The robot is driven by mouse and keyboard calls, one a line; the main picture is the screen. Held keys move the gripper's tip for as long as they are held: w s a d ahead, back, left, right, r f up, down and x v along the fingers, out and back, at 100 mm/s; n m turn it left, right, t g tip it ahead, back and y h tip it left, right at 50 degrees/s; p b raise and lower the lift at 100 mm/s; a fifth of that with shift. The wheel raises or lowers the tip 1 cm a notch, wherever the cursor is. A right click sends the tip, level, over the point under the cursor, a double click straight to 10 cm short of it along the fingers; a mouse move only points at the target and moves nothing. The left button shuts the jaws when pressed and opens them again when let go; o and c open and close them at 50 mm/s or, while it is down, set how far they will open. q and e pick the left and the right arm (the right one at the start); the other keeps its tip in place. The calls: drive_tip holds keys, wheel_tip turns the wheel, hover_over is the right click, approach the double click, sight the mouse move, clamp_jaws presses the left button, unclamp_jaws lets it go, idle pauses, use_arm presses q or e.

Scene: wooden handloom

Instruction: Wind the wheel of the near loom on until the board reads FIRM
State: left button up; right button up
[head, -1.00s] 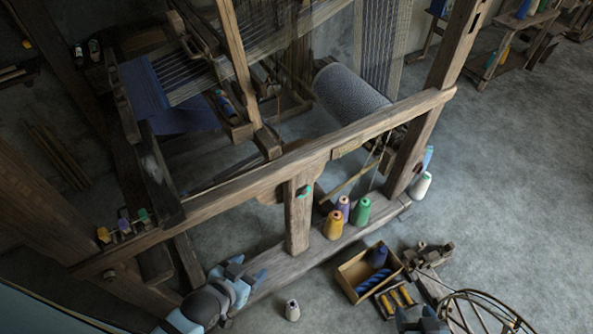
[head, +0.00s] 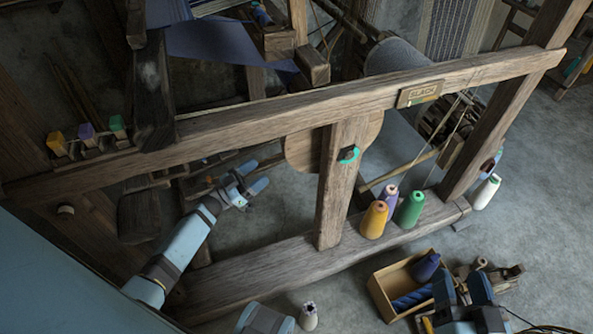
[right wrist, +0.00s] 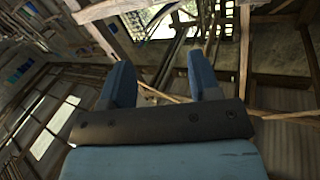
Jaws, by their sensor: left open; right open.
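The near loom's board (head: 421,93) hangs on the top rail and reads SLACK. A round wooden disc, apparently the wheel (head: 304,151), shows below the rail, partly hidden behind the upright post (head: 337,195). A teal curved piece (head: 349,154) shows at the post's upper right side. My left gripper (head: 257,177) is open and empty, left of the disc and apart from it, between the top rail and bottom beam. My right gripper (head: 463,288) is open at the lower right by the wooden box; its spread, empty fingers also show in the right wrist view (right wrist: 163,82).
Orange (head: 374,220), purple and green (head: 410,208) cones stand on the bottom beam (head: 250,275), right of the post. A white cone (head: 486,192) is at the beam's right end, another (head: 309,317) on the floor. An open box (head: 390,294) holds blue yarn.

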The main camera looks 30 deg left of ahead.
sight(296, 153)
use_arm(q)
wheel_tip(296, 153, down, 4)
drive_tip(key=w+a+m+g+h+b, duration=0.1)
drive_tip(key=g+h+b, duration=0.1)
drive_tip(key=h+b, duration=0.1)
drive_tip(key=shift+m, duration=0.3)
drive_tip(key=b+x, duration=0.1)
drive_tip(key=x, duration=1.2)
drive_tip(key=shift+w+a+r+b, duration=0.1)
drive_tip(key=shift+a+r+b, duration=0.1)
drive_tip(key=shift+b, duration=0.1)
drive_tip(key=shift+w+d+r, duration=0.2)
drive_tip(key=shift+w+d, duration=0.05)
use_arm(e)
drive_tip(key=shift+s+a+r+t+y, duration=0.15)
drive_tip(key=shift+a+t+y, duration=0.35)
drive_tip(key=shift+a+y, duration=0.3)
